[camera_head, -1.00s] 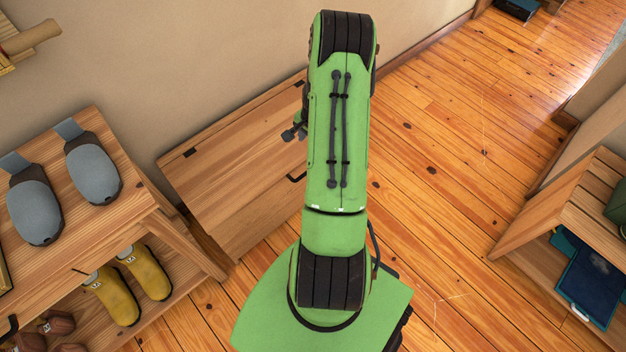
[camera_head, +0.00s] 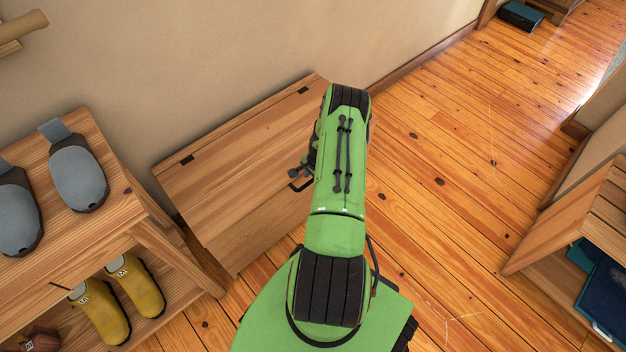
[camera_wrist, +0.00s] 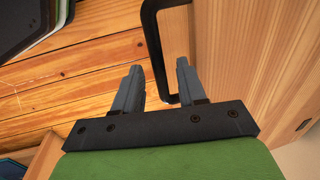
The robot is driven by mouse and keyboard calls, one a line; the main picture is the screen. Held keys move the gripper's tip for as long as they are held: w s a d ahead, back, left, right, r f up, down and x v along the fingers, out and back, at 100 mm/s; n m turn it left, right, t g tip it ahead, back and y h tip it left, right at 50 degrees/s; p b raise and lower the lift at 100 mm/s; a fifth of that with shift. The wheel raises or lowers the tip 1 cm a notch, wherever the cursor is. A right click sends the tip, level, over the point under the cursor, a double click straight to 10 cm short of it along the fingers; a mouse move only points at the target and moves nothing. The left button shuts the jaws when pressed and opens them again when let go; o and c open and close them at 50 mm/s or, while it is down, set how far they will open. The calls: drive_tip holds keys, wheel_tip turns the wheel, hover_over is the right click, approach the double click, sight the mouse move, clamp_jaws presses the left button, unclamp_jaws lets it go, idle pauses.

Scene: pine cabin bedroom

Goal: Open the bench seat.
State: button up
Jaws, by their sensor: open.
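The wooden bench (camera_head: 225,185) stands against the wall with its seat lid (camera_head: 240,150) down and flat. Dark hinges show at the lid's back edge. A black handle (camera_head: 301,183) is at the bench's front edge, partly hidden by my arm. The handle also shows large in the wrist view (camera_wrist: 153,40). In the head view, my gripper (camera_head: 297,172) is mostly hidden behind my arm, beside the handle.
A wooden shoe rack (camera_head: 120,205) with grey slippers (camera_head: 78,178) and yellow shoes (camera_head: 137,287) stands close to the bench's left. Another wooden shelf (camera_head: 570,215) is at the right. The plank floor (camera_head: 440,170) between is clear. The wall (camera_head: 200,60) is directly behind the bench.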

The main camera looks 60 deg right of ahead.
clamp_jaws()
drive_tip(key=shift+r, duration=0.1)
idle(0.4)
